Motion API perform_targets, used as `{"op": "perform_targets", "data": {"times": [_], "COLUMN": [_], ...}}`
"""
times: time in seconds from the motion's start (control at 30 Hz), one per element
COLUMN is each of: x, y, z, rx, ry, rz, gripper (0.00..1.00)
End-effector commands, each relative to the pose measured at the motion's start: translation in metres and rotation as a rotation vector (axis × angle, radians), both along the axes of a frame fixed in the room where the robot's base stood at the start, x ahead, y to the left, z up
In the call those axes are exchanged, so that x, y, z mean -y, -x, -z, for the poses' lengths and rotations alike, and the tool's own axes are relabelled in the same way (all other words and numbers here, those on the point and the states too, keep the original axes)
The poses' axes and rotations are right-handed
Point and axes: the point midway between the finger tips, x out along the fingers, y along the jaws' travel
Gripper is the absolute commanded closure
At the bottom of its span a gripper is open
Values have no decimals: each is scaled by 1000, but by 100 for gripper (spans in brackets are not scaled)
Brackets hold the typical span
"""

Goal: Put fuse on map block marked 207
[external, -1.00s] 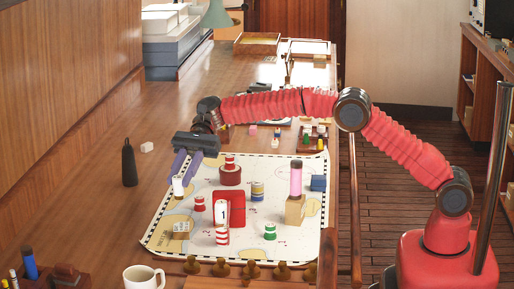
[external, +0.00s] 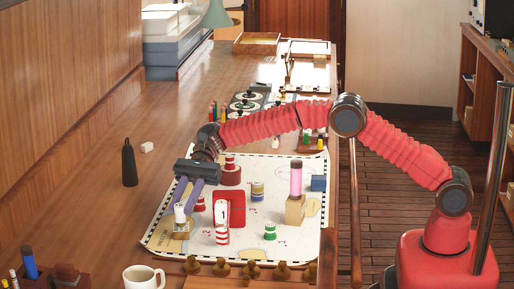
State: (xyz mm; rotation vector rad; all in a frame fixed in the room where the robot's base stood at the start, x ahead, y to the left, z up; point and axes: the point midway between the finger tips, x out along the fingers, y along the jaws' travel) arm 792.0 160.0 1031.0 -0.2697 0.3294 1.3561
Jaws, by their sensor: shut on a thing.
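My gripper (external: 183,205) points down over the lower left of the map, its purple fingers shut on a small white cylinder, the fuse (external: 180,214). The fuse is upright over a small tan block (external: 181,233) on the map. Its lower end meets the block's top in the picture; I cannot tell whether it touches. The block's marking is too small and partly covered to read as 207.
The map (external: 276,171) also holds a red block (external: 237,207) with a white piece marked 1 (external: 221,212), striped pieces and a blue block (external: 318,183). A dark bottle (external: 129,165) stands left; a white mug (external: 143,278) stands in front.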

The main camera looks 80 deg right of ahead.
Motion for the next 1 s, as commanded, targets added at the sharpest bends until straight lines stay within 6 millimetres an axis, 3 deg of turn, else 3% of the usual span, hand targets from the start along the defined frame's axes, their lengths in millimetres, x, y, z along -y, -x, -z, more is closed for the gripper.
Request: {"op": "perform_targets", "data": {"times": [0.4, 0.43, 0.6, 0.7, 1.0], "x": [0, 0, 0, 0, 0], "y": [0, 0, 0, 0, 0], "z": [5, 5, 5, 5, 3], "rx": [0, 0, 1, 1, 1], "ry": [-1, -1, -1, 0, 0], "rz": [0, 0, 0, 0, 0], "gripper": [98, 75, 63, 57, 57]}}
